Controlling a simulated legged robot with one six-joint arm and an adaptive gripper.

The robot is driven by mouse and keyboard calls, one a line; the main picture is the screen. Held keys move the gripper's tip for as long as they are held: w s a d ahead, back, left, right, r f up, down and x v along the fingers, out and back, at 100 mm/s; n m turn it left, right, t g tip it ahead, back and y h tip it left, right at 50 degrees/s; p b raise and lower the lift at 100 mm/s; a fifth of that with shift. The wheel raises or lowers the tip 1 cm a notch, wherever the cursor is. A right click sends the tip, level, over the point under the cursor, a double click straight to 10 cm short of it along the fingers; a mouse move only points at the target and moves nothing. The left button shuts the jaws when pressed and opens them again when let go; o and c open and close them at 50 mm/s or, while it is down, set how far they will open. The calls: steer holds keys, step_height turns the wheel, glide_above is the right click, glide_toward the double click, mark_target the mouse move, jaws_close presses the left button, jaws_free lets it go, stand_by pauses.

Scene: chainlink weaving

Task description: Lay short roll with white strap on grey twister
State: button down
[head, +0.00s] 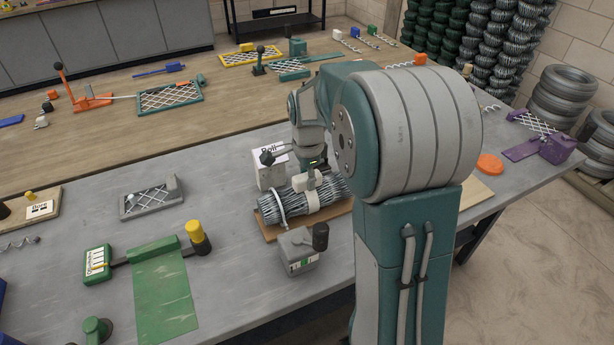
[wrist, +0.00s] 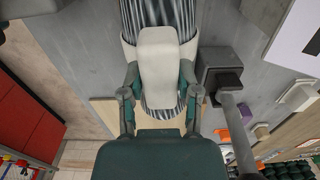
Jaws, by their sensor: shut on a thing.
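The short roll (head: 267,207) is a bundle of grey wire lying on its side, with a thin white band near its left end and a wide white strap (head: 326,191) around its middle. In the wrist view the strap (wrist: 158,65) sits between my fingers, with the wire (wrist: 160,13) beyond it. My gripper (head: 311,183) comes down from above and is shut on the strapped roll. The roll is on or just above a brown board (head: 268,234); I cannot tell if it touches. A grey block with a black knob (head: 300,262), possibly the grey twister, stands in front.
A pale box labelled "Roll" (head: 270,171) stands close behind the roll. A grey mesh frame (head: 150,201) and a green plate (head: 162,298) lie to the left. An orange disc (head: 490,164) lies to the right.

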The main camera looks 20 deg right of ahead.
steer(key=shift+f, duration=0.25)
steer(key=shift+c, duration=1.2)
jaws_free()
steer(key=shift+f, duration=0.1)
step_height(320, 180, up, 11)
steer(key=shift+r, duration=0.5)
